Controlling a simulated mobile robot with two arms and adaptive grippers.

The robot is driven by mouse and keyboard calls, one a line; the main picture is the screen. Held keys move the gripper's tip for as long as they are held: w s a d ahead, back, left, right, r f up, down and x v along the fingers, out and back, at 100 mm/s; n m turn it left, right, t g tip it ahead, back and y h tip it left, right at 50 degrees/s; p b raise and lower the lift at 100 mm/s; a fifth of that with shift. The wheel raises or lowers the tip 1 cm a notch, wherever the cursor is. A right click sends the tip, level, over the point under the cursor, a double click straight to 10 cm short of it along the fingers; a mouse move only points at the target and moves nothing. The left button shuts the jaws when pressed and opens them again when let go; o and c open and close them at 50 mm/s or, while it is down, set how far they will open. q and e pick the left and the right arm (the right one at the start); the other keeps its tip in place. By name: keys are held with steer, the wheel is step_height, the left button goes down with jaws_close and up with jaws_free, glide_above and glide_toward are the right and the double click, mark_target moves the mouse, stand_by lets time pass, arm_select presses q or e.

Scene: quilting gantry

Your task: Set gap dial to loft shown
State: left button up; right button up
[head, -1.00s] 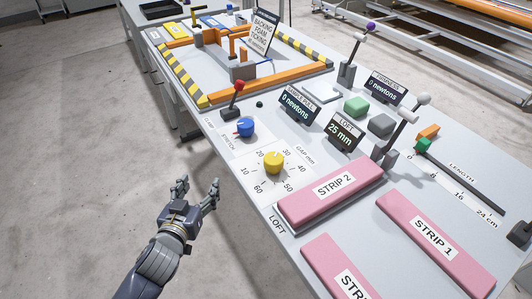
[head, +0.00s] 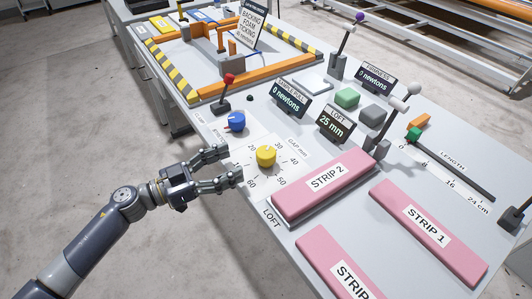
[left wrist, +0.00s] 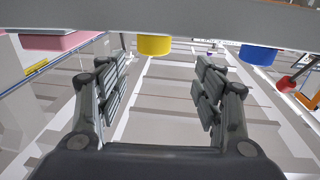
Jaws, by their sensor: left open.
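The yellow gap dial (head: 265,156) sits on a white plate with a scale from 10 to 60, marked GAP mm. It also shows in the left wrist view (left wrist: 154,45), beyond the fingers and near the top. The loft display (head: 334,126) reads 25 mm. The pink STRIP 2 (head: 322,186) lies on the loft station to the right of the dial. My left gripper (head: 232,165) is open and empty, just left of the dial and apart from it. It also shows in the left wrist view (left wrist: 157,85), with both fingers spread. My right gripper is out of view.
A blue knob (head: 235,121) and a red-topped lever (head: 225,93) stand behind the dial; the blue knob also shows in the left wrist view (left wrist: 257,54). STRIP 1 (head: 428,232) and another pink strip (head: 335,265) lie to the right and front. Striped rails frame the far station.

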mark_target(257, 157)
arm_select(q)
steer(key=shift+s+f+g, duration=0.15)
steer(key=shift+f+g, duration=0.15)
steer(key=shift+g, duration=0.2)
steer(key=p+x, duration=0.1)
steer(key=x, duration=0.9)
steer(key=shift+d, duration=0.3)
steer(key=shift+r, duration=0.1)
steer(key=c, duration=1.1)
